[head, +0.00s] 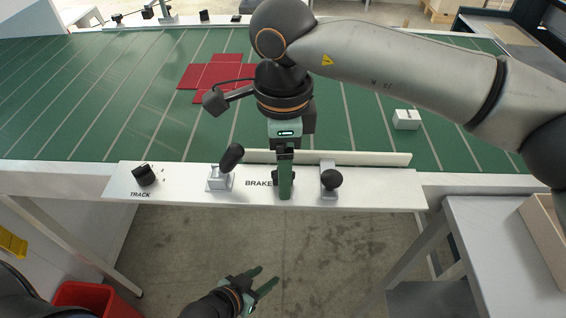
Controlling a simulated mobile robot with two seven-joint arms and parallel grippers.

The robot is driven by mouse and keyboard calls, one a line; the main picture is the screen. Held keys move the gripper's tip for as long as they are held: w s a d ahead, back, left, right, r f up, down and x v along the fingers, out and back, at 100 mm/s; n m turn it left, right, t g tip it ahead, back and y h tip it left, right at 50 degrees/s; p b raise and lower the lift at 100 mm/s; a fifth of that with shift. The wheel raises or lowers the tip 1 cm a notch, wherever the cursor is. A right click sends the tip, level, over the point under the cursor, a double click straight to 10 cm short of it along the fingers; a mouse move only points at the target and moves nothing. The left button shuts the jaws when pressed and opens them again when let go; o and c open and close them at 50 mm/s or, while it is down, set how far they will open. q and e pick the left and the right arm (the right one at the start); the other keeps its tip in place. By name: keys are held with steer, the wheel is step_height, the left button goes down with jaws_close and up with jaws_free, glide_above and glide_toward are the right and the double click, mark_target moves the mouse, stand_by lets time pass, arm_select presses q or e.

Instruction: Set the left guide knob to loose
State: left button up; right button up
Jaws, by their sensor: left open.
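A white front panel (385,198) carries the controls. A black ball knob (331,180) on a white bracket stands in front of the low white guide rail (370,158). My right gripper (285,188) comes down from above onto the panel, just left of that knob and beside the word BRAKE. Its fingers are seen edge-on, so their gap is unclear. A dark rounded part (276,177) shows beside the fingers, mostly hidden; I cannot tell if it is the left guide knob or is gripped. My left gripper (263,283) is open and empty, low in front of the panel.
A black TRACK knob (145,175) and a black-handled lever (231,159) are on the panel's left part. A red cross-shaped blank (215,75) and a small white box (406,119) lie on the green bed. A red bin (92,301) stands at lower left.

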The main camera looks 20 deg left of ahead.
step_height(320, 180, up, 13)
steer(key=p, duration=0.1)
steer(key=shift+f, duration=0.2)
steer(key=shift+s, duration=0.1)
stand_by(0.4)
